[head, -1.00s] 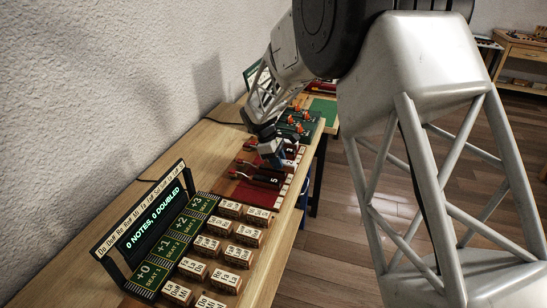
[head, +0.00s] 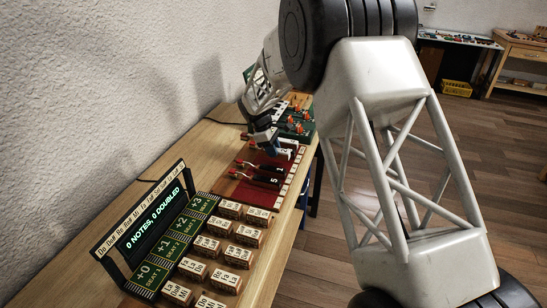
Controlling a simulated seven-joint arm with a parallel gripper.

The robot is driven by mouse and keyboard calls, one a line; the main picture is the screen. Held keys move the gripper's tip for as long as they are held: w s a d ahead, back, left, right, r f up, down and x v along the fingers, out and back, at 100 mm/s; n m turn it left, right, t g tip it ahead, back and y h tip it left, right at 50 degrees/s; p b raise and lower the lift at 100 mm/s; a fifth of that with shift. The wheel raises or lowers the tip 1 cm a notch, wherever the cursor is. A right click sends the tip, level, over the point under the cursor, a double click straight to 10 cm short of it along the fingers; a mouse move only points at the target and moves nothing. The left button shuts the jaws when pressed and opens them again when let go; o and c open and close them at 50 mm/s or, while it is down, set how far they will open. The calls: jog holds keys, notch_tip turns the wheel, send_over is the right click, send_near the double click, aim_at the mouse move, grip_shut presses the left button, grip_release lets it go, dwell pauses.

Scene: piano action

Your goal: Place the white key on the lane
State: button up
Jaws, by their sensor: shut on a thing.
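My gripper (head: 271,147) is over the far end of the red board, at the wall-side table. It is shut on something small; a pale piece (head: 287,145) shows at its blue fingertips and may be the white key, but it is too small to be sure. The red board (head: 250,192) carries dark pieces with red-tipped ends, one marked 5 (head: 270,181) and one marked 1 (head: 274,169). White strips (head: 280,196) run along the board's right edge. I cannot tell which lane lies under the gripper, or whether the held piece touches the board.
Several letter-marked blocks (head: 238,257) stand in front of the red board. A display (head: 150,218) reads "0 NOTES, 0 DOUBLED", beside green seat panels (head: 172,248). A green board with orange parts (head: 298,124) lies beyond the gripper.

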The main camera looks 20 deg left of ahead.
jog(key=shift+f, duration=1.75)
jog(key=o, duration=1)
jog(key=shift+f, duration=0.15)
jog(key=shift+c, duration=0.2)
jog(key=v, duration=1.2)
